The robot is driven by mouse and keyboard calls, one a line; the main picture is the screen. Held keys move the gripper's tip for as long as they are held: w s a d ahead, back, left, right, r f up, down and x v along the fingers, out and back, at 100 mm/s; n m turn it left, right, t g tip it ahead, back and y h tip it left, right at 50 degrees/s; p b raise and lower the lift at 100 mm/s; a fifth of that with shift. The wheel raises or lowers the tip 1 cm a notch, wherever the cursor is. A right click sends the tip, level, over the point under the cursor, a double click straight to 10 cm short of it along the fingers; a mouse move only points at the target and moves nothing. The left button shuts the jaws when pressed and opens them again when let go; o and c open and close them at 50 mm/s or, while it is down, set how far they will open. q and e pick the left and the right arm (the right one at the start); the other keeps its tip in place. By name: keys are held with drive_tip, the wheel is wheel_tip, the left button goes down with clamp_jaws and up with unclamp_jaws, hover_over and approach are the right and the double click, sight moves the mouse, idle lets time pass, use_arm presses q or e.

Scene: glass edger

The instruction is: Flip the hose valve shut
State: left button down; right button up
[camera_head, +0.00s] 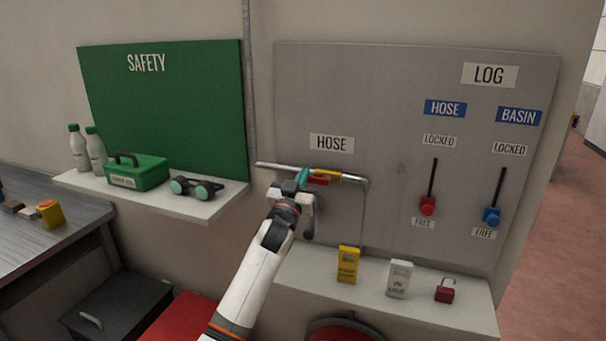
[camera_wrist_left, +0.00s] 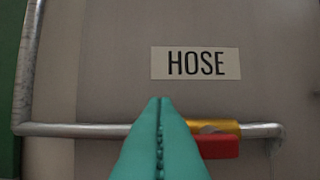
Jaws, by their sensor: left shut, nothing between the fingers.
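The hose valve sits on a metal pipe below the HOSE label (camera_head: 332,143). It has a brass body (camera_head: 328,175), and its red lever (camera_wrist_left: 218,147) lies along the pipe, just below the body in the left wrist view. My left gripper (camera_head: 302,176) is shut and empty, its teal fingers together. In the left wrist view the fingertips (camera_wrist_left: 160,103) overlap the pipe just left of the valve and cover the lever's left end. I cannot tell whether they touch it. My right gripper is not in view.
The pipe (camera_head: 275,166) runs across the grey panel (camera_head: 400,85). Red (camera_head: 428,206) and blue (camera_head: 492,216) sliders are at right. A shelf below holds a yellow device (camera_head: 348,264), a white device (camera_head: 399,279) and a red padlock (camera_head: 445,291). Goggles (camera_head: 196,188) lie on the left shelf.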

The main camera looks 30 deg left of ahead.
use_arm(q)
drive_tip(key=shift+f, duration=0.25)
